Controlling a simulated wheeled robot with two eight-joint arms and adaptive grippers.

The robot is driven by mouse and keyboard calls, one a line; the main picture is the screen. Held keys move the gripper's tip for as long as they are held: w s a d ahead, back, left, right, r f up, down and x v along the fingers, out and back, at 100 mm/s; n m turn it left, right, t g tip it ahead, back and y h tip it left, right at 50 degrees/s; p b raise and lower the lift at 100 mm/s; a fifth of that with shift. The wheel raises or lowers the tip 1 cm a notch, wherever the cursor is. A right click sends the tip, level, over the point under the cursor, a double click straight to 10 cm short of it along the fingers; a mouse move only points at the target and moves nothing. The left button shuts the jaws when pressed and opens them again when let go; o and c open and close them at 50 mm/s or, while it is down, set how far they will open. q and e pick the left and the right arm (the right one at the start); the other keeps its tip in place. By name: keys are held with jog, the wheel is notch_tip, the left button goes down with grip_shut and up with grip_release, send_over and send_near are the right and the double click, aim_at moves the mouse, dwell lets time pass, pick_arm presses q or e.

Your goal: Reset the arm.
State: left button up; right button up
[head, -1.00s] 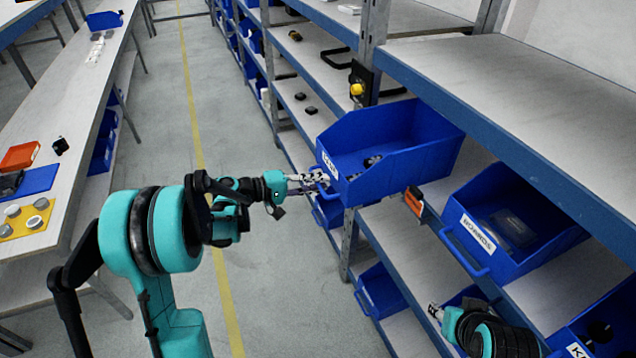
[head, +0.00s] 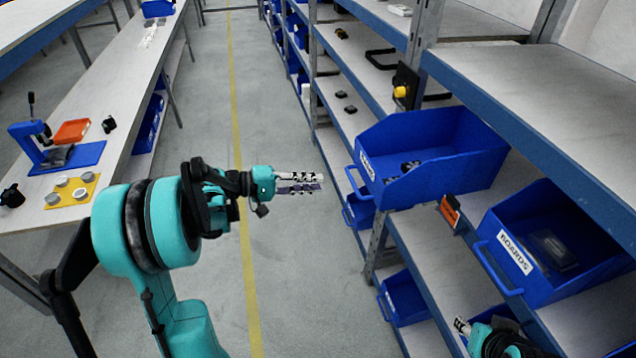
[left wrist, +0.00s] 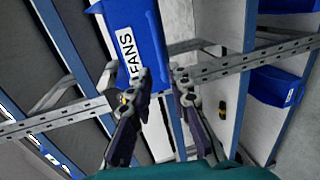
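My left gripper (head: 299,183) is over the aisle, to the left of the shelf rack, with clear air between it and the nearest bin. In the left wrist view its two fingers (left wrist: 160,90) stand apart with nothing between them. The blue bin labelled FANS (left wrist: 132,45) is ahead of the fingers there; in the head view this blue bin (head: 440,167) sticks out of the shelf, with a few dark items inside. My right gripper (head: 462,326) shows only in part at the bottom right, by the lower shelves. Its fingers are too small to read.
A workbench (head: 90,120) along the left carries a blue press (head: 65,157), an orange tray (head: 72,132) and a yellow plate (head: 72,191) with round parts. The aisle floor between is clear.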

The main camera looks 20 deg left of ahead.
dwell(0.3)
pick_arm(q)
jog(key=s+d+f+m+g+y, duration=0.25)
jog(key=s+d+y, duration=0.35)
jog(key=s+d, duration=0.3)
jog(key=s+f+m+y, duration=0.2)
jog(key=s+m+y, duration=0.2)
jog(key=s, duration=0.8)
jog(key=y, duration=0.2)
jog(key=shift+a+m+y, duration=0.3)
jog(key=shift+a+m, duration=0.05)
